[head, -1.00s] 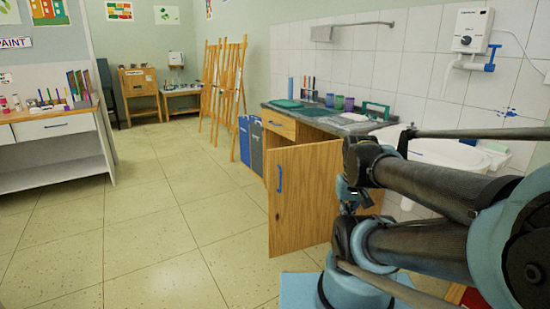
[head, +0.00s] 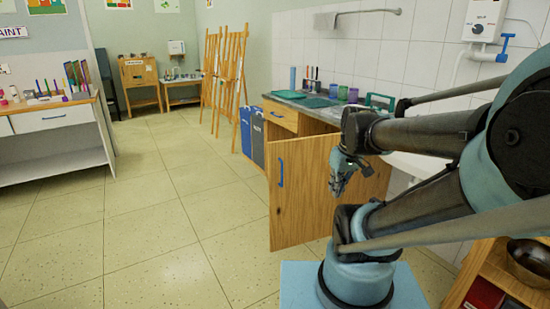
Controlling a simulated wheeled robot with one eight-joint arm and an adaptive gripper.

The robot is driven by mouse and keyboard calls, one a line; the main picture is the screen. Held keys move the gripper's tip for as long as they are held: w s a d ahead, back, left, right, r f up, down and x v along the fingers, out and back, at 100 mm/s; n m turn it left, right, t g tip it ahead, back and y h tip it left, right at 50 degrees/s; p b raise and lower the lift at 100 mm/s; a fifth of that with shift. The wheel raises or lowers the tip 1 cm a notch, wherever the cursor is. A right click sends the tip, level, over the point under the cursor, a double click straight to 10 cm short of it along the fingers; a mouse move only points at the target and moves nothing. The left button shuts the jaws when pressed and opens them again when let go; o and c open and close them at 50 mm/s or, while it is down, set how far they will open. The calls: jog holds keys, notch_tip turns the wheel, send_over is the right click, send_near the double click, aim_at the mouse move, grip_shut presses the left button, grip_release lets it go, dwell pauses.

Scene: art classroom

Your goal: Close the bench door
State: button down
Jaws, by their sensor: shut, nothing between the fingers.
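The wooden bench door (head: 300,190) stands wide open, swung out from the bench (head: 318,122) toward me, with its blue handle (head: 281,172) near its left edge. The bench interior is mostly hidden behind the door. My gripper (head: 338,188) is shut and empty. In the picture it is in front of the right part of the door, pointing down, right of the handle. I cannot tell whether it touches the door.
Blue and grey bins (head: 252,136) stand behind the door beside the bench, with easels (head: 228,82) farther back. A low shelf with a bowl (head: 529,262) is at lower right. The tiled floor (head: 150,235) is clear to the left.

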jog(key=w+a+r+n+y, duration=0.1)
jog(key=w+a+r+n, duration=0.1)
jog(key=w+a+n, duration=0.45)
jog(key=w+a+r+n+y, duration=0.1)
jog(key=w+r+n+y, duration=0.15)
jog(key=w, duration=0.65)
jog(key=n+y, duration=0.2)
jog(key=n, duration=0.6)
send_near(276, 156)
jog(key=s+a+f, duration=0.4)
jog(key=f, duration=0.2)
jog(key=shift+w+a+f+t, duration=0.1)
jog(key=shift+w+a+t, duration=0.2)
jog(key=shift+w, duration=0.25)
jog(key=shift+w+a+f+t, duration=0.1)
jog(key=shift+w+a+t, duration=0.15)
jog(key=shift+w, duration=0.3)
jog(key=shift+w+a, duration=0.25)
jog(key=shift+w, duration=0.35)
jog(key=shift+w, duration=0.1)
